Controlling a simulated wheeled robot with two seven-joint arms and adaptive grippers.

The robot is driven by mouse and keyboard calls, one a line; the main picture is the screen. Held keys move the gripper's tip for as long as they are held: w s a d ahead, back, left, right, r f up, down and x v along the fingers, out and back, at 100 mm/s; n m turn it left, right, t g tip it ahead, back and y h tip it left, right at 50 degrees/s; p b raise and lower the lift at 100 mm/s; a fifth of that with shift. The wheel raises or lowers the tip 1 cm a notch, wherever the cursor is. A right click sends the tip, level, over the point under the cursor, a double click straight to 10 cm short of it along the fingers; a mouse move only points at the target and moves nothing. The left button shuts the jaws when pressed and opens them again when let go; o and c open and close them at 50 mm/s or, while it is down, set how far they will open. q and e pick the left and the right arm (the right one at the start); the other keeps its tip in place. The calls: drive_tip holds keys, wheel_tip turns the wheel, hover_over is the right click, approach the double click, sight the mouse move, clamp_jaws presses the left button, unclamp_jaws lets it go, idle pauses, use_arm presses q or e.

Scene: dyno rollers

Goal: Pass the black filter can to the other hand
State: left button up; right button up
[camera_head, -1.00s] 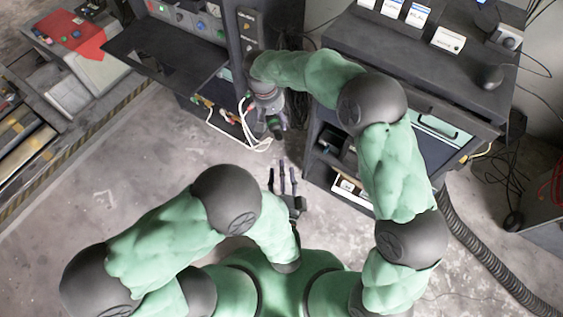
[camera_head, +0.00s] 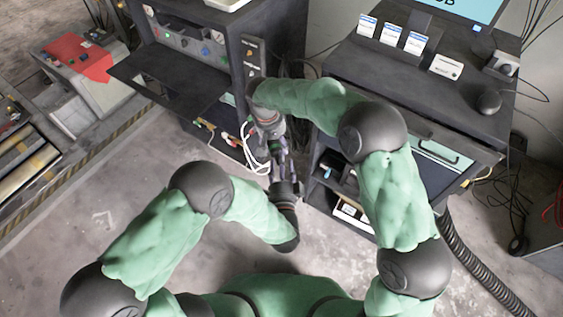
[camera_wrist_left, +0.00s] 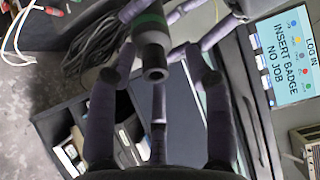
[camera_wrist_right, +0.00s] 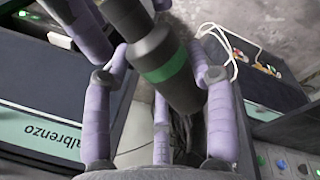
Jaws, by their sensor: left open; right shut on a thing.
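The black filter can has a green band and shows in the left wrist view (camera_wrist_left: 151,42) and the right wrist view (camera_wrist_right: 164,62). My right gripper (camera_wrist_right: 160,75) is shut on the can, with its purple fingers around it. In the left wrist view the can's narrow end points towards my left gripper (camera_wrist_left: 160,78), which is open with fingers spread on either side of that end. In the head view my left gripper (camera_head: 284,178) is just below my right gripper (camera_head: 275,148), nearly meeting it. The can is mostly hidden there by the hands.
A dark cabinet with an open shelf (camera_head: 165,78) stands to the left of the hands, with white cables (camera_head: 250,150) hanging near them. A dark workbench (camera_head: 420,75) with small labelled cards stands to the right. The floor (camera_head: 120,200) at left is clear.

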use_arm(q)
drive_tip(key=shift+w, duration=0.25)
drive_tip(key=shift+r, duration=0.1)
clamp_jaws()
use_arm(e)
drive_tip(key=shift+a, duration=0.1)
drive_tip(key=o, duration=1.3)
drive_tip(key=shift+s, duration=0.1)
drive_tip(key=shift+c, duration=0.2)
use_arm(q)
drive_tip(key=shift+d, duration=0.1)
